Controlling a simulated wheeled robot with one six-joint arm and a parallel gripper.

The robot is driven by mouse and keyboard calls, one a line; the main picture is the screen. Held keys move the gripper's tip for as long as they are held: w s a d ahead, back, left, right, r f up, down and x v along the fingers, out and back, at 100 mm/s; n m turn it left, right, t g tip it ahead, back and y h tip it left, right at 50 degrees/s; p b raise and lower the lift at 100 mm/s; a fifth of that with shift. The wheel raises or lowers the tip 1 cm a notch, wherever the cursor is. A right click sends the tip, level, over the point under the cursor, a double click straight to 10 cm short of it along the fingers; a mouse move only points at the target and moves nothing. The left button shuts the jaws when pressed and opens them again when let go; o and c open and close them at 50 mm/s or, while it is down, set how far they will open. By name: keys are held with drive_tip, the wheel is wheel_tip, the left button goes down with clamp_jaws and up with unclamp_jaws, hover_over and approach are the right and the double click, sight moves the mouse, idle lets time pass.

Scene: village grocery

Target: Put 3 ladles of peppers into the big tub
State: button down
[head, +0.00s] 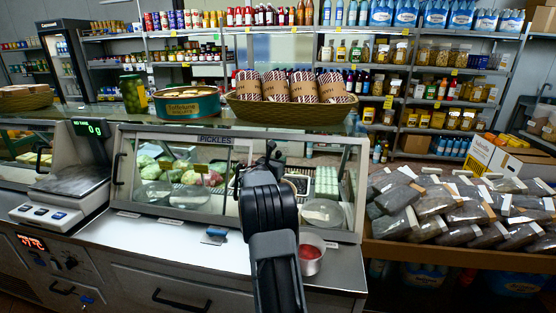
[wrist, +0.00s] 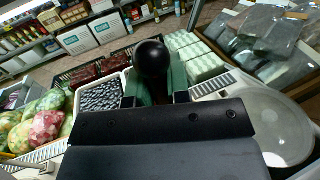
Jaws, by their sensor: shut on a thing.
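My gripper (head: 271,160) reaches into the glass-fronted pickle case in the head view. In the wrist view my gripper (wrist: 157,92) has its green fingers closed on a black round-ended handle (wrist: 151,57), apparently the ladle's. The ladle's bowl and any load in it are hidden. A small round tub with red contents (head: 310,259), possibly peppers, stands on the steel counter right of my arm. Clear round lids or tubs lie behind the glass, one at the right (head: 323,212), also in the wrist view (wrist: 268,130). I cannot tell which is the big tub.
The case (head: 215,139) holds cabbages (wrist: 45,128), a bin of dark olives (wrist: 100,97) and pale green goods. A scale (head: 68,185) stands left. A blue-handled tool (head: 215,234) lies on the counter. Baskets and tins line the case top; dark packages (head: 440,212) fill the right side.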

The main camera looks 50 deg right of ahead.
drive_tip(key=shift+a+f+b, duration=0.1)
drive_tip(key=shift+f+b, duration=4.2)
drive_tip(key=shift+f, duration=0.75)
drive_tip(key=shift+r+p, duration=3.9)
drive_tip(key=shift+r, duration=1.85)
drive_tip(key=shift+s+a, duration=0.1)
drive_tip(key=shift+s+a+b, duration=0.15)
drive_tip(key=shift+a+b, duration=0.2)
drive_tip(key=s+a+r+b, duration=0.3)
drive_tip(key=s+a, duration=0.4)
drive_tip(key=a, duration=0.5)
drive_tip(key=shift+s, duration=0.25)
